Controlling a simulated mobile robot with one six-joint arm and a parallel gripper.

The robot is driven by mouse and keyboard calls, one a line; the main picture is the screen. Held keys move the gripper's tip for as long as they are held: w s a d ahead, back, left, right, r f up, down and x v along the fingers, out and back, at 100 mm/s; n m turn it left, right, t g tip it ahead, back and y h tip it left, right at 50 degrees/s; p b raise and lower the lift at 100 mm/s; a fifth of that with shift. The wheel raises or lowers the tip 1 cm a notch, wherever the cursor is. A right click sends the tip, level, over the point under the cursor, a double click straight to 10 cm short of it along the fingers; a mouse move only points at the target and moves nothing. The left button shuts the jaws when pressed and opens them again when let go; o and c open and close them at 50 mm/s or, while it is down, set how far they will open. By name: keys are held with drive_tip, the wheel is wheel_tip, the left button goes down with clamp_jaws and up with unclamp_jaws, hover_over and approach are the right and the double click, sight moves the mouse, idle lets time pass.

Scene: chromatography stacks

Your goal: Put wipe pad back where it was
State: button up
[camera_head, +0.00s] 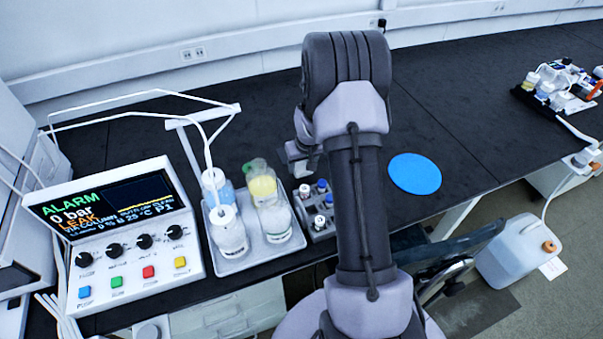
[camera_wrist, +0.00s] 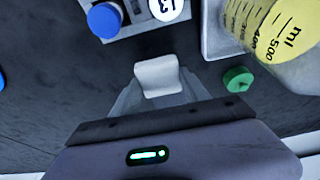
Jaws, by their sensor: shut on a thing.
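The wipe pad (camera_wrist: 159,75) is a small white block in the wrist view, between the two fingers of my gripper (camera_wrist: 160,92). My gripper is shut on it. Below the pad in the picture is dark bench top; I cannot tell whether the pad touches it. In the head view my gripper (camera_head: 300,158) is low over the bench, behind the vial rack and to the right of the bottle tray.
The vial rack (camera_head: 318,226) with blue and white caps is close by. The tray (camera_head: 262,256) holds several bottles. A blue disc (camera_head: 415,174) lies on the right. The alarm console (camera_head: 115,240) is left.

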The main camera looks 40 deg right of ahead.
sight(303, 168)
drive_tip(key=shift+f+b, duration=0.7)
drive_tip(key=shift+f, duration=1.25)
drive_tip(key=o, duration=1.6)
drive_tip(key=shift+r, duration=0.1)
drive_tip(key=shift+r, duration=0.1)
